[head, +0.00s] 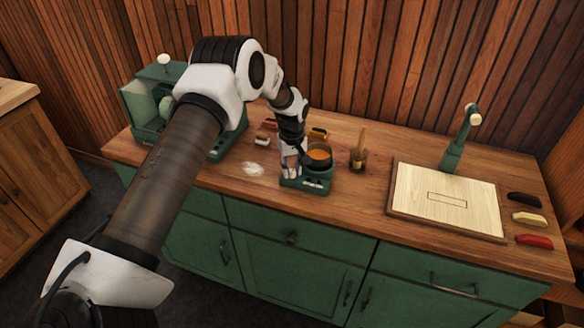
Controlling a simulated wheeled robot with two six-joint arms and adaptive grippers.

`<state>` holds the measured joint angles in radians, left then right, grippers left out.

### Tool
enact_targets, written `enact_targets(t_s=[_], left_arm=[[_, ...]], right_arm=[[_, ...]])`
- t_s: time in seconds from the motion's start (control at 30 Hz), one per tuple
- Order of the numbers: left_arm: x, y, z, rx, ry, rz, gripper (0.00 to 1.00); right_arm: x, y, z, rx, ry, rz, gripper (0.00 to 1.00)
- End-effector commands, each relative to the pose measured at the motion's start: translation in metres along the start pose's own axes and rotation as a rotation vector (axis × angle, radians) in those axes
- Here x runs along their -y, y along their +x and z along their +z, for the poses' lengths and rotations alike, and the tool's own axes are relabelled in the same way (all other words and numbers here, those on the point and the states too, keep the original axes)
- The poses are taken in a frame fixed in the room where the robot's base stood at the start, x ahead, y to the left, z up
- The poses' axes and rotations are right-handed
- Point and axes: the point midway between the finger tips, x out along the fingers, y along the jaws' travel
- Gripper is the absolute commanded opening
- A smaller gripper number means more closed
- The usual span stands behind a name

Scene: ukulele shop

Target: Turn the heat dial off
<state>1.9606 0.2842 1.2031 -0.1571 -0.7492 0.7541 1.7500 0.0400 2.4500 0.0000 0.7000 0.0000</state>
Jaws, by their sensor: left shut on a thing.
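A small green heater (316,184) stands near the front edge of the wooden counter. A dark pot (319,166) of orange liquid sits on it. My left arm reaches across from the left, and my left gripper (290,170) points down at the left part of the heater, just left of the pot. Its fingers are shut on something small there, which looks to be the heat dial. The fingers hide the dial, so its setting cannot be read. My right gripper is not in view.
A glass jar with a brush (358,158) stands right of the pot. A green machine (140,104) stands at the left behind my arm. A pale board (415,187), green lamp (455,148) and coloured pieces (529,218) are at the right.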

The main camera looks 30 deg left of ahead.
Motion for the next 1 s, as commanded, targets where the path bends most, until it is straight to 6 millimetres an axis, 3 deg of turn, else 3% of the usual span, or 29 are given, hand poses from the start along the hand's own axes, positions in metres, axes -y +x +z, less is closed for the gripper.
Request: enact_targets(t_s=[0.3,0.77,0.8,0.87,1.0], left_arm=[[0.0002,0.0008,0.0004,0.001,-0.117,-0.001,0.00],[0.0003,0.0010,0.0004,0.001,-0.135,-0.001,0.00],[0.0003,0.0010,0.0004,0.001,-0.135,-0.001,0.31],[0.0003,0.0009,0.0004,0.001,-0.135,-0.001,0.52],[0.0002,0.0006,0.0002,0.001,-0.135,-0.001,0.53]], right_arm=[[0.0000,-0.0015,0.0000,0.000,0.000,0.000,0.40],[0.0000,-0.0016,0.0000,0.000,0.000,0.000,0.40],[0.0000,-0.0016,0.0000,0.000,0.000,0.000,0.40],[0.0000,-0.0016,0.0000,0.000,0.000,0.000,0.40],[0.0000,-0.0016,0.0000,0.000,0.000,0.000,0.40]])
